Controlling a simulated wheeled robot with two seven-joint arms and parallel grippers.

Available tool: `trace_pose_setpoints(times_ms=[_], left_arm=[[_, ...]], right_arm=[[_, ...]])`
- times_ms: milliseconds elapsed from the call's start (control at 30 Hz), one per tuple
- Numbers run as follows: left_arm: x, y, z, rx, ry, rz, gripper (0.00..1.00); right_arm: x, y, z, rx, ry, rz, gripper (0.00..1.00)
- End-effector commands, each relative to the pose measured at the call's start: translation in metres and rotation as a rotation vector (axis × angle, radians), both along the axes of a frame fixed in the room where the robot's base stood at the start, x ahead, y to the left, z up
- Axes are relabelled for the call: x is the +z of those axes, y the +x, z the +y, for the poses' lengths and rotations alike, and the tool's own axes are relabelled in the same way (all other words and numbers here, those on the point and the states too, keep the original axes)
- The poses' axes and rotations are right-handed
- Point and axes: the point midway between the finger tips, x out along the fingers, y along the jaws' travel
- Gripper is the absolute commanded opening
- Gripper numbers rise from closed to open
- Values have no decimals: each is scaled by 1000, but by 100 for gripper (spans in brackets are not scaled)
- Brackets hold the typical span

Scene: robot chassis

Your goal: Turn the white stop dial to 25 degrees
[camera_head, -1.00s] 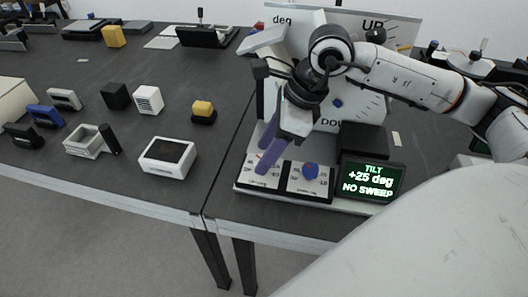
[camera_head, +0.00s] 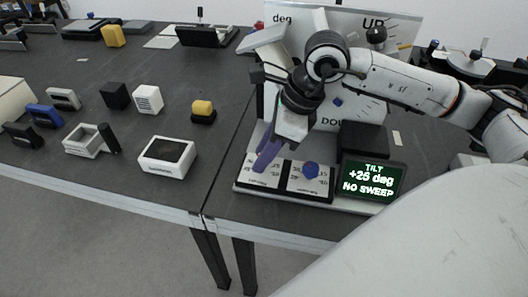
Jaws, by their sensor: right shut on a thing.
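My right gripper (camera_head: 265,158) has purple fingers and reaches down onto the left dial panel (camera_head: 262,180) of the device at the right table. It is shut on a dial there, which the fingers hide; I take it to be the white stop dial, but its angle cannot be read. The display (camera_head: 371,181) reads "TILT +25 deg NO SWEEP". My left gripper is not in view.
Behind the gripper stands a white board (camera_head: 340,22) marked "deg", "UP" and "DOWN", partly hidden by my right arm. A black block (camera_head: 363,139) sits behind the display. On the left table are a white box with a dark screen (camera_head: 167,156) and a yellow-topped button (camera_head: 203,109).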

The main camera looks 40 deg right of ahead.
Motion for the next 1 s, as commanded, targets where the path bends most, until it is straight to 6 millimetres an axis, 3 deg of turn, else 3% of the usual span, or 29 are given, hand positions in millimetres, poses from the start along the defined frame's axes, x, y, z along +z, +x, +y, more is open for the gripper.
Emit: trace_pose_setpoints(times_ms=[700, 1000], left_arm=[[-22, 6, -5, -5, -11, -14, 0], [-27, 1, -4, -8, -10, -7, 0]], right_arm=[[-1, -1, 3, -504, 0, -3, 5], [0, -2, 3, -627, -1, -1, 5]])
